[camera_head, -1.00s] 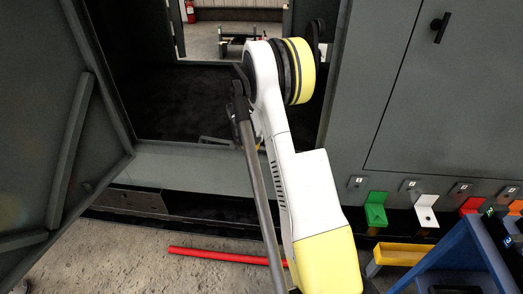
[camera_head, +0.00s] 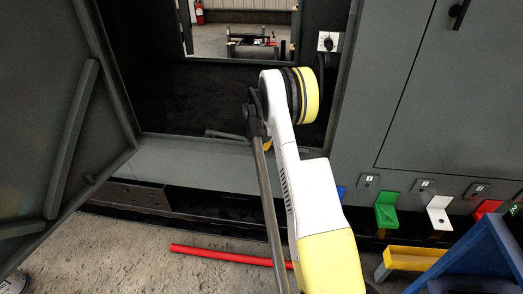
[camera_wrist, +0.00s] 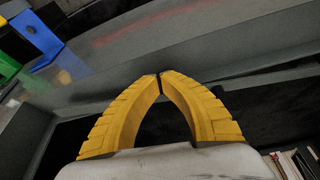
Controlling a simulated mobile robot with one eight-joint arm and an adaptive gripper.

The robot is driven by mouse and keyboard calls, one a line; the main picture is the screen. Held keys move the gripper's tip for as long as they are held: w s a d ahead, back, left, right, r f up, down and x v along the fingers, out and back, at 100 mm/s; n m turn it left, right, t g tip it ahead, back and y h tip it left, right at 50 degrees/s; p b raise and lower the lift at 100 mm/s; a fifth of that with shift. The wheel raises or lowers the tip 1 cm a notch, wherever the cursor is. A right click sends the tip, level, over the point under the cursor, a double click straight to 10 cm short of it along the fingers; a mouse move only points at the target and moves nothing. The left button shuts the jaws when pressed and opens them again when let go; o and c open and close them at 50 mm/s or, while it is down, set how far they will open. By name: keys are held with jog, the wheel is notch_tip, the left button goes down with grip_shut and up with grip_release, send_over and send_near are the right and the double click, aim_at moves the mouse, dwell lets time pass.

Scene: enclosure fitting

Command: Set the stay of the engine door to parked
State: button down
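The engine door (camera_head: 45,110) stands open at the left, with a diagonal brace on its inner face. A thin grey bar (camera_head: 224,135) lies at the sill of the dark opening, beside my arm. I cannot tell whether it is the stay, and its right end is hidden. My gripper (camera_wrist: 160,76) has its yellow fingers together at the tips in the wrist view, with nothing seen between them. In the head view my arm mostly hides the gripper; only a small yellow part shows near the sill.
The sill (camera_head: 190,165) runs below the opening. A closed grey panel (camera_head: 430,90) is at the right, with green (camera_head: 386,210) and white (camera_head: 438,213) brackets below it. A red bar (camera_head: 225,255) lies on the floor. A blue stand (camera_head: 475,255) is at the lower right.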

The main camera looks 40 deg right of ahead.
jog(key=w+d, duration=0.1)
jog(key=d, duration=0.2)
jog(key=w+d, duration=0.1)
jog(key=shift+w+d, duration=0.35)
jog(key=shift+d, duration=0.05)
jog(key=shift+a, duration=0.1)
